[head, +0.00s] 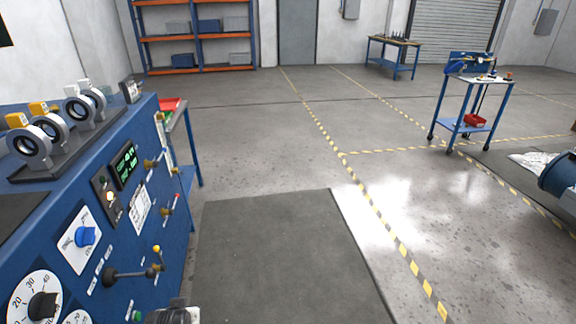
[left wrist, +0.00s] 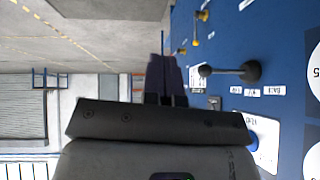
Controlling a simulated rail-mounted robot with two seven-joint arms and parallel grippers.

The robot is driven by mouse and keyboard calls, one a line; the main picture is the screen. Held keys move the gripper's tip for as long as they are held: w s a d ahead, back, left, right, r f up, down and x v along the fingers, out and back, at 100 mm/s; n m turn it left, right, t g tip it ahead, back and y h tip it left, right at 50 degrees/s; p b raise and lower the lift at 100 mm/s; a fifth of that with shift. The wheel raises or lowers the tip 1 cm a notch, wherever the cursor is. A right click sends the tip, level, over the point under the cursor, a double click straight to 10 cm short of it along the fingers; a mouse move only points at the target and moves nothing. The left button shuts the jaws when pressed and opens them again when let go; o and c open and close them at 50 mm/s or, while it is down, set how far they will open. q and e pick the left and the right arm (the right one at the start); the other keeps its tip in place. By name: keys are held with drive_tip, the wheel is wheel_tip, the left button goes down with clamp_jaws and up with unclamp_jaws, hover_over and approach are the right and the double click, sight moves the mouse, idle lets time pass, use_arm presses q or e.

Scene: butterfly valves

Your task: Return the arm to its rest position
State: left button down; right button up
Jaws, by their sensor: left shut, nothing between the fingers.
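My left gripper (left wrist: 167,78) shows in the left wrist view with its dark fingers together and nothing between them. It is beside the blue panel (left wrist: 225,45), with a gap I cannot measure. A black-knobbed lever (left wrist: 250,71) on that panel is right of the fingers in this view. In the head view, a small grey part at the bottom edge may be my left arm; no fingertips can be made out there. My right gripper is in neither view.
The blue console (head: 180,235) fills the left side of the head view, with dials, knobs and protruding levers. Butterfly valves (head: 85,104) stand on top. A dark mat (head: 280,255) lies on the open floor beside it. A blue cart (head: 465,105) stands farther right.

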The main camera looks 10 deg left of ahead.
use_arm(q)
drive_tip(key=s+d+r+m+t+h+p, duration=0.1)
drive_tip(key=s+d+r+p, duration=0.2)
drive_tip(key=r+p, duration=0.4)
drive_tip(key=s+d+r+m+t+h+p, duration=0.1)
drive_tip(key=s+d+r+p, duration=0.25)
drive_tip(key=r, duration=0.55)
drive_tip(key=s+d+r+m+g+p, duration=0.1)
drive_tip(key=s+r+g+p, duration=0.1)
drive_tip(key=s+r+p, duration=0.9)
drive_tip(key=s+d+r+m+g+h+p, duration=0.1)
drive_tip(key=s+r+p, duration=1)
drive_tip(key=p, duration=1.2)
drive_tip(key=shift+s+d+m+g, duration=0.25)
drive_tip(key=shift+d+m+g, duration=0.25)
drive_tip(key=shift+g, duration=0.5)
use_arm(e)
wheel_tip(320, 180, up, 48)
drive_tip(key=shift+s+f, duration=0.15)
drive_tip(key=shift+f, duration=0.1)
use_arm(q)
drive_tip(key=shift+a, duration=0.1)
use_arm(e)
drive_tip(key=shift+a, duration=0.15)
